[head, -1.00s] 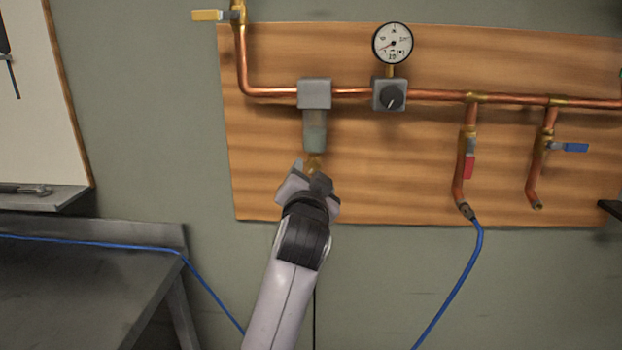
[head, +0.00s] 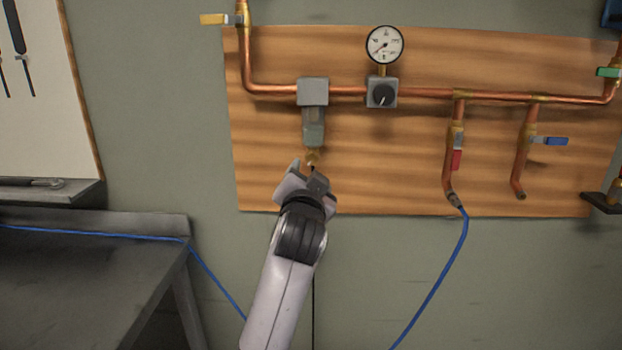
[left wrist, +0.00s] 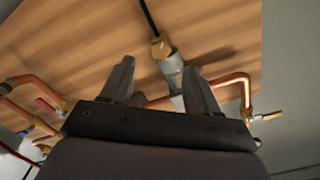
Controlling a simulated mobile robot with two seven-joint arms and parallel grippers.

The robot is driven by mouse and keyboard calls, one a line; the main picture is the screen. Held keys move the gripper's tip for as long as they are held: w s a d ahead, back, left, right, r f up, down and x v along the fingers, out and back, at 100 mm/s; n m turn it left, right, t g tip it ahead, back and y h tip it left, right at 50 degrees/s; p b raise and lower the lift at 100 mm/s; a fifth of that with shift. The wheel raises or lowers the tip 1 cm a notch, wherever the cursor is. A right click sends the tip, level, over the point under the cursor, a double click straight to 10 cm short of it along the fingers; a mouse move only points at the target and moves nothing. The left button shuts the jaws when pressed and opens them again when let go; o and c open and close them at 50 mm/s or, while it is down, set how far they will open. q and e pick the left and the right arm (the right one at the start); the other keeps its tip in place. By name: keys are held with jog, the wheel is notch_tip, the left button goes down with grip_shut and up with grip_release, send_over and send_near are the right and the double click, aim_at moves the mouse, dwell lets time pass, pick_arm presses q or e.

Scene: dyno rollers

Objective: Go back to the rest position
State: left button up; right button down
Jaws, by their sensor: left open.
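My left gripper (head: 308,172) is raised in front of the wooden panel, just below the brass fitting (head: 312,157) under the grey filter unit (head: 313,125). In the left wrist view its two fingers (left wrist: 160,85) stand apart with nothing held between them. The brass fitting (left wrist: 160,46) and the filter body (left wrist: 172,68) show beyond the fingers there, with a thin black line at the fitting. I cannot tell whether the gripper touches the fitting. My right gripper is not in view.
The wooden panel (head: 400,180) carries copper pipes, a round gauge (head: 384,44), and valves with yellow (head: 214,19), red (head: 456,160), blue (head: 550,141) and green (head: 608,72) handles. A blue hose (head: 440,280) hangs below. A dark workbench (head: 80,285) stands at the left.

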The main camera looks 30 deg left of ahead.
pick_arm(q)
jog(key=s+d+f+m+g+h, duration=0.15)
jog(key=s+d+f+h, duration=0.25)
jog(key=f, duration=0.8)
jog(key=s+d+f+m+h, duration=0.2)
jog(key=s+d+f+h, duration=0.15)
jog(key=f, duration=0.95)
jog(key=s+d+f+n+g+h, duration=0.1)
jog(key=s+d+f+h, duration=0.1)
jog(key=s+f, duration=0.5)
jog(key=s+d+f+n+g+h, duration=0.1)
jog(key=s+d+f+g+h, duration=0.1)
jog(key=s+d+f, duration=0.3)
jog(key=s+f, duration=0.3)
jog(key=s, duration=0.4)
